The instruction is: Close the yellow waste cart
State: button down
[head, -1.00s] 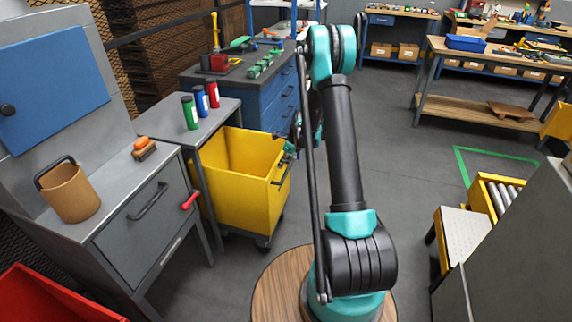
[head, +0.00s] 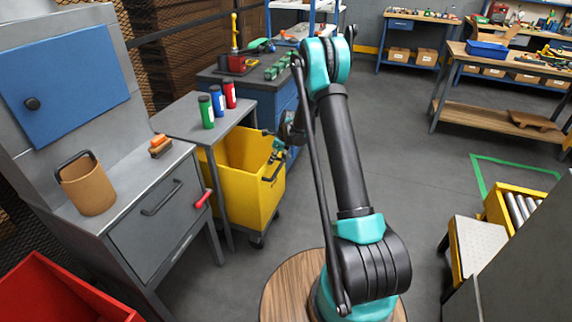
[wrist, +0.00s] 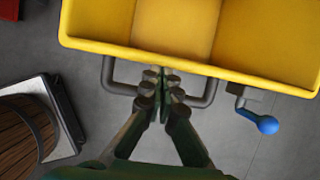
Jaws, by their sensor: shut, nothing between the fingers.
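The yellow waste cart (head: 240,190) stands on wheels, partly under the small grey table (head: 190,118), with its near end sticking out to the right. Its open top shows an empty yellow inside. In the wrist view the cart's rim (wrist: 200,64) runs across the top, with a dark bar handle (wrist: 118,86) below it and a blue-knobbed lever (wrist: 266,124) to the right. My gripper (wrist: 160,78) is shut and empty at the handle, its tips close to the cart's outer wall; contact is hard to tell. In the head view my gripper (head: 277,150) is at the cart's right end.
Red, blue and green bottles (head: 207,112) stand on the small table. A grey cabinet (head: 170,235) with a red-handled drawer is at the left, and a blue drawer bench (head: 285,105) behind. A red bin (head: 60,295) is at the lower left. Floor to the right is open.

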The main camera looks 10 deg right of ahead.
jog(key=w+a, duration=0.6)
jog(key=a, duration=0.5)
jog(key=shift+a, duration=0.35)
